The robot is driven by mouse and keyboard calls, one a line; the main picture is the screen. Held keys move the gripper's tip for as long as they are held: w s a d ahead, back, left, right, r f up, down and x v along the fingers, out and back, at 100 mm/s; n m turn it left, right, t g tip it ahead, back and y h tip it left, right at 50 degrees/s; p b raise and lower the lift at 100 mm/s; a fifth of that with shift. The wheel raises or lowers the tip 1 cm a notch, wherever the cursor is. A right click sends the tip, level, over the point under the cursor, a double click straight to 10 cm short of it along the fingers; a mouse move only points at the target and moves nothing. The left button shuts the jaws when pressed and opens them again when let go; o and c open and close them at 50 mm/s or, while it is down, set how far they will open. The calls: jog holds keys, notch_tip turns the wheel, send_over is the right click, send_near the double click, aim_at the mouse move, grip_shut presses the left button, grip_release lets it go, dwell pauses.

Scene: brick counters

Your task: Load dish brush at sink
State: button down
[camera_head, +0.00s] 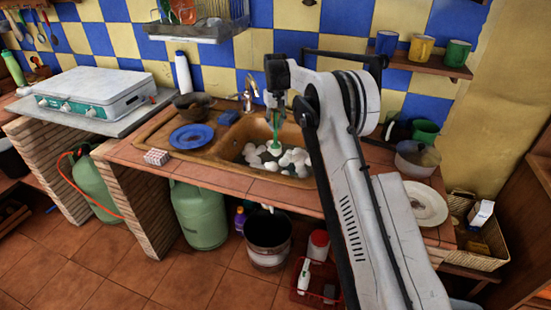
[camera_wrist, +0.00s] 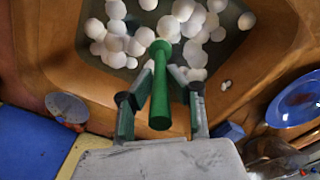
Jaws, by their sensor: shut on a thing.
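My gripper (camera_head: 275,103) is above the sink (camera_head: 228,152) and points down. It is shut on a green dish brush (camera_head: 276,124), which hangs upright below it. In the wrist view the green brush (camera_wrist: 160,110) stands between the two fingers of my gripper (camera_wrist: 161,78). The brush's lower end is close to the white foam balls (camera_head: 292,157) in the basin; I cannot tell if it touches them. The foam balls also show in the wrist view (camera_wrist: 120,42), in grey water inside the brown sink basin (camera_wrist: 265,50).
A blue plate (camera_head: 191,135), a dark bowl (camera_head: 194,104) and a blue sponge (camera_head: 228,117) lie left of and behind the basin. The tap (camera_head: 249,88) stands behind it. A dish rack (camera_head: 205,32) hangs above. A pot (camera_head: 417,160) and a white plate (camera_head: 424,205) are at right.

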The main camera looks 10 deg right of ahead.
jog(key=shift+r+p, duration=1.65)
jog(key=shift+r, duration=2.55)
jog(key=shift+r+p, duration=1)
jog(key=shift+r, duration=1)
